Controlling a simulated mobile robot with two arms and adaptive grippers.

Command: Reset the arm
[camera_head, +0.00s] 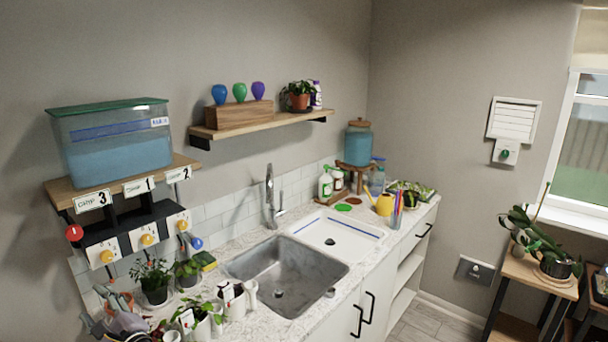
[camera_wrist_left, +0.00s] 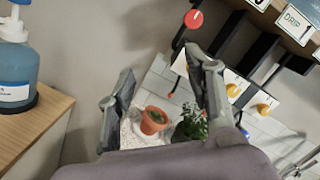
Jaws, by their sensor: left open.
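My left gripper (camera_head: 98,308) is at the bottom left corner of the head view, over the left end of the counter. In the left wrist view its two fingers (camera_wrist_left: 158,80) are spread apart with nothing held between them. Beyond them are a small terracotta pot (camera_wrist_left: 152,121) and a leafy green plant (camera_wrist_left: 190,126), both apart from the fingers as far as I can tell. My right gripper is not in view.
A shelf (camera_head: 62,191) with a water tank (camera_head: 115,150), a red knob (camera_head: 74,232) and yellow-knobbed panels (camera_head: 147,239) is above the gripper. Potted plants (camera_head: 154,280) and white cups (camera_head: 234,300) crowd the counter left of the sink (camera_head: 285,272). A blue pump bottle (camera_wrist_left: 15,65) stands on a wooden top (camera_wrist_left: 35,125).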

